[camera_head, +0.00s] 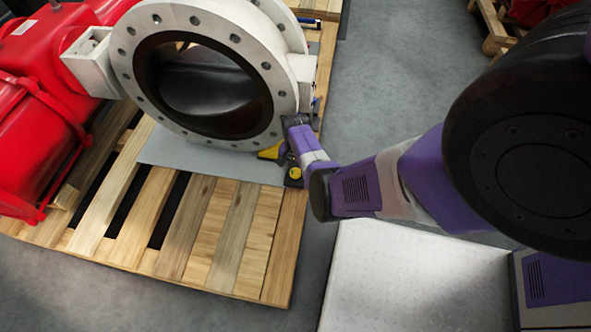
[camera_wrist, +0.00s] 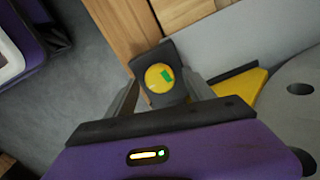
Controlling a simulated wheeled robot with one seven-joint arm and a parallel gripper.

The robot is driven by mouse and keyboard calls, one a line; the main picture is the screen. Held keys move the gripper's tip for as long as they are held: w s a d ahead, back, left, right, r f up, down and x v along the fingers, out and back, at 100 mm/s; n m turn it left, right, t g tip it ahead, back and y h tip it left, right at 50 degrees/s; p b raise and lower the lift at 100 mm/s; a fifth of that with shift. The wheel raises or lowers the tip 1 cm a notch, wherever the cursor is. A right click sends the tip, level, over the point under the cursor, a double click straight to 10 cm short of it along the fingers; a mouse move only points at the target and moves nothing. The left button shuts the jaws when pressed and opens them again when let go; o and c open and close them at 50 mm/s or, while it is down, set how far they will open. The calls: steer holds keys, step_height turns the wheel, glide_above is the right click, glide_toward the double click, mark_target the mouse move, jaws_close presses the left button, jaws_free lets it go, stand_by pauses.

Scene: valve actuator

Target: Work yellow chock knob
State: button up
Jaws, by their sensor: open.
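The yellow chock knob (camera_wrist: 159,78) is a round yellow disc with a small green mark, set on a dark block, in the wrist view. It also shows small in the head view (camera_head: 295,173), at the right edge of the pallet below the valve. My gripper (camera_wrist: 166,88) is open, with one grey finger on each side of the knob's dark block. I cannot tell whether the fingers touch it. In the head view my gripper (camera_head: 292,155) is small and partly hidden by my wrist. A yellow chock wedge (camera_wrist: 246,88) lies to the right of the knob.
The white valve flange (camera_head: 122,62) stands on a grey sheet (camera_head: 165,150) over the wooden pallet (camera_head: 235,235), close beside my gripper. A red actuator (camera_head: 45,110) is at the left. Grey floor (camera_head: 385,60) is open behind my arm.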

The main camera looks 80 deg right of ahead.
mark_target(295, 172)
step_height(295, 172, up, 8)
steer(key=p, duration=0.4)
steer(key=shift+f, duration=0.1)
stand_by(0.4)
